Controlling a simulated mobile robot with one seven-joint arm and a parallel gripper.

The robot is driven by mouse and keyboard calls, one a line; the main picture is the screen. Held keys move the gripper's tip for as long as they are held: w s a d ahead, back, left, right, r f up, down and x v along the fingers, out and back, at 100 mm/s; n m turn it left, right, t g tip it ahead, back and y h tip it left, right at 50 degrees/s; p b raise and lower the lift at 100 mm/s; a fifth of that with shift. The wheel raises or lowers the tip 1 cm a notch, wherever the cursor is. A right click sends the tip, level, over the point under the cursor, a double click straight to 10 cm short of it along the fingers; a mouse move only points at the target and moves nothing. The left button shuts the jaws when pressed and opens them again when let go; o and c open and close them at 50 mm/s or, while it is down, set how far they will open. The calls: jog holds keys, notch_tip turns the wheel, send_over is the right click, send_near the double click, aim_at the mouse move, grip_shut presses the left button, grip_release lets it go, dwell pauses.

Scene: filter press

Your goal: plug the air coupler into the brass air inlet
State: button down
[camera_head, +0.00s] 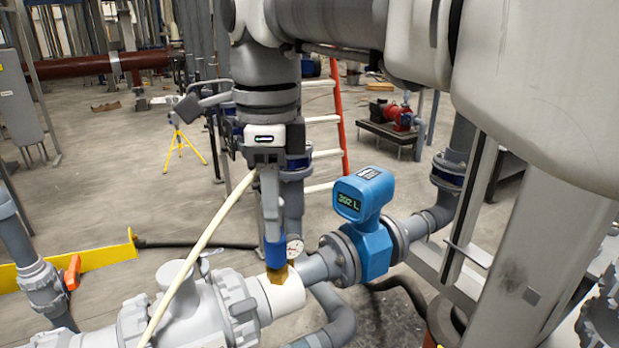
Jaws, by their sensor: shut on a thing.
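My gripper (271,222) points straight down, left of the picture's middle, shut on the blue air coupler (275,252). The coupler is upright, its upper part hidden by my fingers. Right below it is the brass air inlet (278,275), on top of a white pipe collar (285,296). The coupler's lower end meets the brass in this view; I cannot tell whether it is seated or just above or in front. A cream hose (205,240) runs from beside my gripper down to the lower left.
A blue flow meter (370,245) with a lit display stands close on the right. A small round gauge (295,248) is just behind the coupler. Grey pipes and a valve body (185,305) fill the lower left. An orange ladder (340,120) stands behind.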

jog(key=shift+f+b, duration=0.3)
jog(key=shift+f, duration=0.3)
dwell(0.6)
jog(key=shift+c, duration=2.3)
grip_release()
notch_tip(320, 180, up, 18)
jog(key=p, duration=0.4)
jog(key=shift+f+p, duration=0.25)
jog(key=shift+p, duration=0.05)
jog(key=s+d+f+n+t+b, duration=0.2)
jog(key=s+d+f+n, duration=0.2)
jog(key=d+f+n, duration=0.4)
jog(key=s+d+f+n+t+b, duration=0.3)
jog(key=d+f+n, duration=0.6)
jog(key=f, duration=1.2)
jog(key=s+d, duration=0.1)
jog(key=d, duration=0.2)
jog(key=shift+f+t, duration=0.3)
jog(key=shift+f, duration=0.05)
